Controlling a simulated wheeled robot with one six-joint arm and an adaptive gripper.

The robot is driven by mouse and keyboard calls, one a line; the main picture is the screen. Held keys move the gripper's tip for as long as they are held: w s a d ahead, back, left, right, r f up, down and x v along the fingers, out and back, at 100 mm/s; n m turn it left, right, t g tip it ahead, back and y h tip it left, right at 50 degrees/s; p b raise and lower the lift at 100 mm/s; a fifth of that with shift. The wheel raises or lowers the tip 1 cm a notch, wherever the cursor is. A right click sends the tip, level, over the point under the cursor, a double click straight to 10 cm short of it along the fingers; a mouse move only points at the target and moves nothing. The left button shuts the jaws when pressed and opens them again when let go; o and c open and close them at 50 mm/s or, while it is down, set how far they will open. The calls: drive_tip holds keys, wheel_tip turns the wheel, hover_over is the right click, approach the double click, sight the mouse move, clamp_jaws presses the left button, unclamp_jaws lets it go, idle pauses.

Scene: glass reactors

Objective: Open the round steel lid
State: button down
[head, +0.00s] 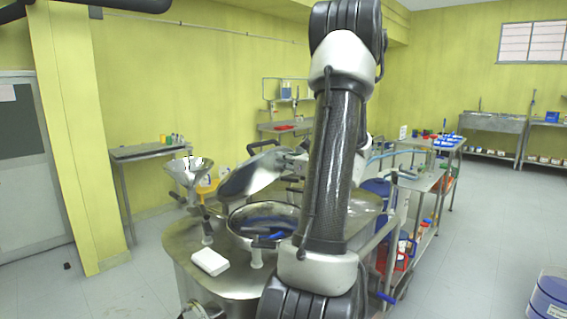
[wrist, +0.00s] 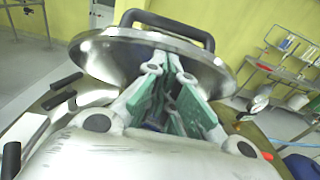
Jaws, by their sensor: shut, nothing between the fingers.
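The round steel lid (head: 250,173) stands tilted up above the round opening (head: 235,222) of the steel vessel in the head view. Blue shows inside the opening. In the wrist view the lid (wrist: 100,58) fills the upper middle, with its black bar handle (wrist: 165,22) at the top edge. My gripper (wrist: 165,70) has green-padded fingers and is shut and empty. Its fingertips lie in front of the lid's face, below the handle; I cannot tell whether they touch it. In the head view my arm hides most of the gripper.
A steel funnel (head: 188,170) stands left of the opening, and a white block (head: 209,262) lies on the vessel top. Black-handled clamps (wrist: 62,92) stick up around the rim. A steel cart (head: 425,180) with blue and red items stands close on the right.

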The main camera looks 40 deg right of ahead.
drive_tip(key=w+r+g, duration=0.1)
drive_tip(key=w+r, duration=0.2)
drive_tip(key=w+r+g, duration=0.1)
drive_tip(key=w+r, duration=0.2)
drive_tip(key=w, duration=0.1)
drive_tip(key=w+r+g, duration=0.2)
drive_tip(key=w+r, duration=0.1)
drive_tip(key=w, duration=0.1)
drive_tip(key=shift+a, duration=0.35)
drive_tip(key=w+r+g, duration=0.1)
drive_tip(key=w, duration=0.6)
drive_tip(key=w+r+g, duration=0.1)
drive_tip(key=w+r, duration=0.1)
drive_tip(key=w, duration=0.6)
drive_tip(key=shift+a+r+g, duration=0.15)
drive_tip(key=shift+r+g, duration=0.1)
drive_tip(key=shift+g, duration=0.05)
drive_tip(key=v, duration=1.3)
drive_tip(key=shift+r, duration=0.3)
drive_tip(key=shift+w+a, duration=0.1)
